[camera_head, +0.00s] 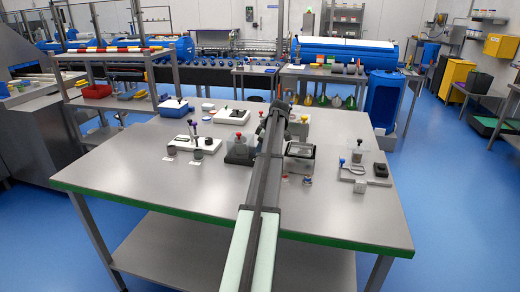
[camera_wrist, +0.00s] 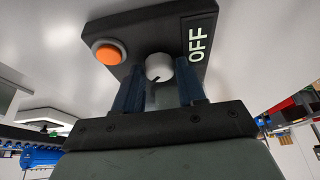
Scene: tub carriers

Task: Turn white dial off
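The white dial (camera_wrist: 159,67) sits on a dark panel (camera_wrist: 145,32) in the wrist view, with a small dark mark at its lower edge. An "OFF" label (camera_wrist: 196,42) in white letters is on the panel to the right of the dial. My gripper (camera_wrist: 160,84) has its two dark fingers apart, one on each side of the dial. The fingers look very close to the dial's sides; I cannot tell whether they touch it. In the head view my arm runs over the table, and I cannot make out the dial there.
An orange button (camera_wrist: 107,52) is on the same panel, left of the dial. The table's front left is mostly clear.

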